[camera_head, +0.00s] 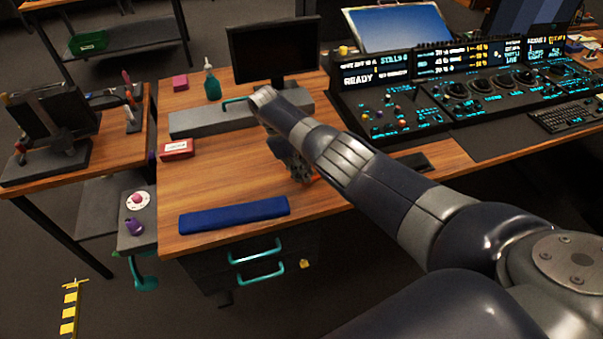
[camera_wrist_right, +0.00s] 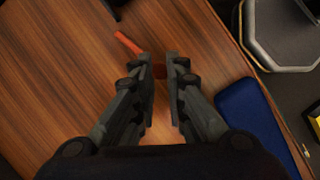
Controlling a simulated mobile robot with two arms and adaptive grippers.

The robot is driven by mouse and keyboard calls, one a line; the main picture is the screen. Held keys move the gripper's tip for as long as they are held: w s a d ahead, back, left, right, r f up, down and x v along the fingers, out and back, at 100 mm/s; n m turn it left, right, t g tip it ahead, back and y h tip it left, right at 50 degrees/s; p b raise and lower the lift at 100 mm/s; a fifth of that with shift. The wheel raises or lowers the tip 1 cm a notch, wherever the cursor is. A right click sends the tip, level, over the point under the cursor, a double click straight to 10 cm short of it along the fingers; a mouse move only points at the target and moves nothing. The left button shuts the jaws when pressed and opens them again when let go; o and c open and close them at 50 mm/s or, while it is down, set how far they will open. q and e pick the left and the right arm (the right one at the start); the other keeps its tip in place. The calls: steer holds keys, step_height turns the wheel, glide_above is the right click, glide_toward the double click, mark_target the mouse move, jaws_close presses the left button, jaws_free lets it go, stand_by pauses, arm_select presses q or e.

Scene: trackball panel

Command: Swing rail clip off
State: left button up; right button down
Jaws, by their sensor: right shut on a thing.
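My right gripper (camera_head: 298,168) is low over the right part of the wooden desk, largely hidden by my own arm in the head view. In the wrist view its two fingers (camera_wrist_right: 160,66) are close together on a slim orange-red piece (camera_wrist_right: 128,43). One end of the piece sticks out to the upper left of the fingers, and a small part shows between them. A bit of orange also shows beside the gripper in the head view (camera_head: 314,178). I cannot tell for certain whether this piece is the rail clip. My left gripper is not in view.
A blue pad (camera_head: 235,214) lies at the desk's front edge. A grey block (camera_head: 212,121), a red box (camera_head: 177,149), a green bottle (camera_head: 212,84) and a monitor (camera_head: 273,52) stand farther back. The control console (camera_head: 430,100) is at right. Bare desk (camera_head: 228,172) lies between pad and block.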

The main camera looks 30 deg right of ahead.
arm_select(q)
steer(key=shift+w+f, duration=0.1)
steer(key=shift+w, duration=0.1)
arm_select(e)
steer(key=shift+w, duration=0.1)
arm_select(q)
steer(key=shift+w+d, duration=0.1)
arm_select(e)
steer(key=c, duration=1.5)
jaws_free()
steer(key=shift+c, duration=0.2)
steer(key=v, duration=1.2)
steer(key=shift+d, duration=0.15)
